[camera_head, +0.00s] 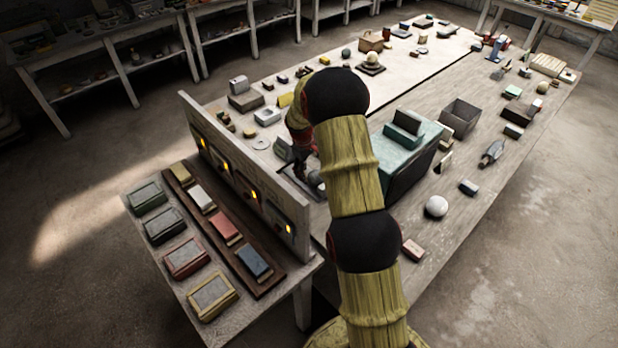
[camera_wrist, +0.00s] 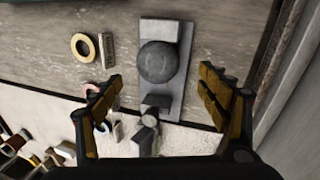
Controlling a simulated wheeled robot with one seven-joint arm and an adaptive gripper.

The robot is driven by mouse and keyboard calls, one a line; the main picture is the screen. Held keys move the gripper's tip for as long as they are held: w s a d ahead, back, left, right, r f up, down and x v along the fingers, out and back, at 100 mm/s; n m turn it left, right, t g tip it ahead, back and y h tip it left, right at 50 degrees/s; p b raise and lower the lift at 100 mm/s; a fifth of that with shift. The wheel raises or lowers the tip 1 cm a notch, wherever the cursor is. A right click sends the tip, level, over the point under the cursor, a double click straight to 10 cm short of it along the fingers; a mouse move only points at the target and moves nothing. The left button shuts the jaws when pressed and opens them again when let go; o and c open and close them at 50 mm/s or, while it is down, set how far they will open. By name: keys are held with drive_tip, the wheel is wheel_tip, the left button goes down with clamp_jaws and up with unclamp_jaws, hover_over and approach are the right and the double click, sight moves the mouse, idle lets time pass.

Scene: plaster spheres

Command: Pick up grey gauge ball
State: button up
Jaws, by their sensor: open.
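The grey gauge ball (camera_wrist: 157,62) sits on a flat grey plate (camera_wrist: 177,103) in the wrist view, with small grey blocks at the plate's lower end. My gripper (camera_wrist: 160,76) is open. Its left finger stands left of the ball and its right finger right of it, with clear space on both sides. No contact shows, and I cannot tell the gripper's height above the ball. In the head view a small grey part of the ball (camera_head: 315,178) shows beside my gripper (camera_head: 308,165); my arm covers much of that spot.
An upright panel (camera_head: 245,160) with lit yellow spots stands close left of my gripper in the head view. A teal box (camera_head: 410,150) stands right of my arm. A white ball (camera_head: 436,207) lies farther right. A ring (camera_wrist: 83,47) lies left of the plate.

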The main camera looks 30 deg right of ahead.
sight(316, 177)
drive_tip(key=x, duration=0.8)
drive_tip(key=shift+w+d, duration=0.1)
drive_tip(key=shift+d, duration=0.1)
drive_tip(key=shift+c, duration=0.9)
drive_tip(key=c, duration=1.6)
drive_tip(key=shift+r, duration=0.1)
clamp_jaws()
